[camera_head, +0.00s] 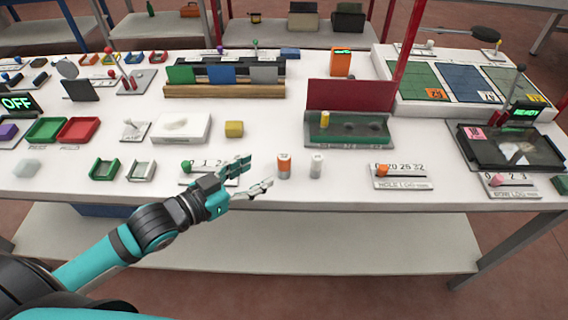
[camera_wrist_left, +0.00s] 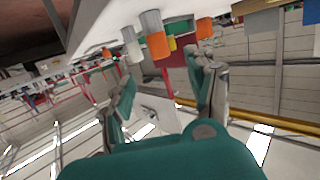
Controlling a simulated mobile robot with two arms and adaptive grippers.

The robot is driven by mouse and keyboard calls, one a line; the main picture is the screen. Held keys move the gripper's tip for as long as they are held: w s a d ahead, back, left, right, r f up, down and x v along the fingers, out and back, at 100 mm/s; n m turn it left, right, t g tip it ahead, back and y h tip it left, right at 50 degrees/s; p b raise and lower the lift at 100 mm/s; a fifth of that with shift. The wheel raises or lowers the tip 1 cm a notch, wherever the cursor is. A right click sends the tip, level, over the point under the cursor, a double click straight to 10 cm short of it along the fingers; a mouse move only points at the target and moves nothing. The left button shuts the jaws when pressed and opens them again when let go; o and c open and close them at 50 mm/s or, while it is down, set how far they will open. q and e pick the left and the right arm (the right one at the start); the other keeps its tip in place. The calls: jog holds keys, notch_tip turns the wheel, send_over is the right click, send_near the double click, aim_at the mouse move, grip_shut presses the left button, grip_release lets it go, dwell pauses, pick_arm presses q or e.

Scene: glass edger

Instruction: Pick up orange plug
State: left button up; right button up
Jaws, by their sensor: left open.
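The orange plug (camera_head: 284,168) is a short upright cylinder with a pale band, standing near the front edge of the white table. It also shows in the left wrist view (camera_wrist_left: 158,46), beyond the fingertips. A white plug (camera_head: 317,166) stands just right of it and also shows in the left wrist view (camera_wrist_left: 131,46). My left gripper (camera_head: 254,177) is open and empty, just left of the orange plug and apart from it, with its fingers pointing toward it. My right gripper is not in view.
A slider panel (camera_head: 205,168) lies under and behind my left gripper. A yellow block (camera_head: 234,129) is behind it. A green fixture with a red back plate (camera_head: 349,95) holds a yellow plug (camera_head: 325,119). A slider panel marked HOLE LOG (camera_head: 403,177) lies to the right.

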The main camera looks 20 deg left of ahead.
aim_at(279, 161)
pick_arm(q)
jog(key=p+x, duration=0.1)
jog(key=x, duration=0.8)
jog(key=shift+w+d+f, duration=0.1)
jog(key=shift+w+f, duration=0.1)
jog(key=shift+w, duration=0.05)
grip_shut()
